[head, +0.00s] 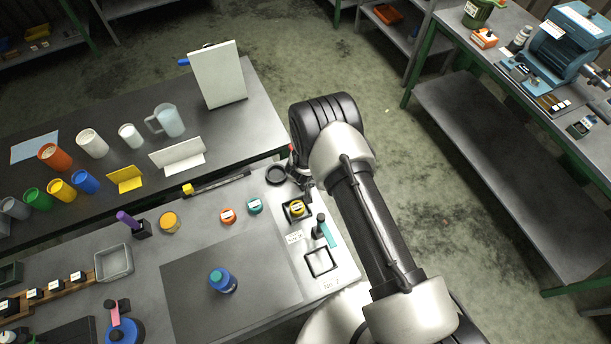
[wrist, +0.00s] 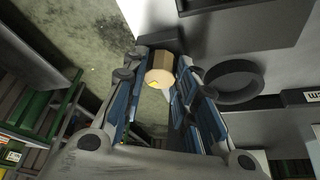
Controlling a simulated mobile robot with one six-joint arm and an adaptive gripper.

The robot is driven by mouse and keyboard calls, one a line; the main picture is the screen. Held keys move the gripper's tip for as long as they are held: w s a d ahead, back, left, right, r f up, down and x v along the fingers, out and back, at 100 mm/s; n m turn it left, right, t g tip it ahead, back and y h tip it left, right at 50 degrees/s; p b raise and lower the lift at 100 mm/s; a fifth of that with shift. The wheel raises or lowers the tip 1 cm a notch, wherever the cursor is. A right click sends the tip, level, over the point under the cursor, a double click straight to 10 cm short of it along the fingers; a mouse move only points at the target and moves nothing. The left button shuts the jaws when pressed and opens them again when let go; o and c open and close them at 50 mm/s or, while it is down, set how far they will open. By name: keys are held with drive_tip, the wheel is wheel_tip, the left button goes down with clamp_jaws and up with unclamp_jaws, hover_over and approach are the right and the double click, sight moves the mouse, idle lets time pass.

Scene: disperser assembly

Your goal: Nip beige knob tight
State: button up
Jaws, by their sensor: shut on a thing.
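The beige knob (wrist: 160,76) shows in the wrist view between the two fingers of my gripper (wrist: 158,80). In the head view my gripper (head: 300,176) is at the far right end of the workbench, largely hidden by my arm, and the knob cannot be made out.
A black ring (wrist: 233,82) lies close right of my gripper; it also shows in the head view (head: 276,174). A yellow round part in a black square holder (head: 297,208) and a teal-handled tool (head: 325,232) stand near. Bare floor lies right of the bench.

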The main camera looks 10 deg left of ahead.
drive_tip(key=shift+w+a+r, duration=0.1)
drive_tip(key=shift+w+r, duration=0.1)
drive_tip(key=o, duration=1)
drive_tip(key=shift+s+f, duration=0.15)
drive_tip(key=shift+o, duration=0.2)
drive_tip(key=v, duration=1.2)
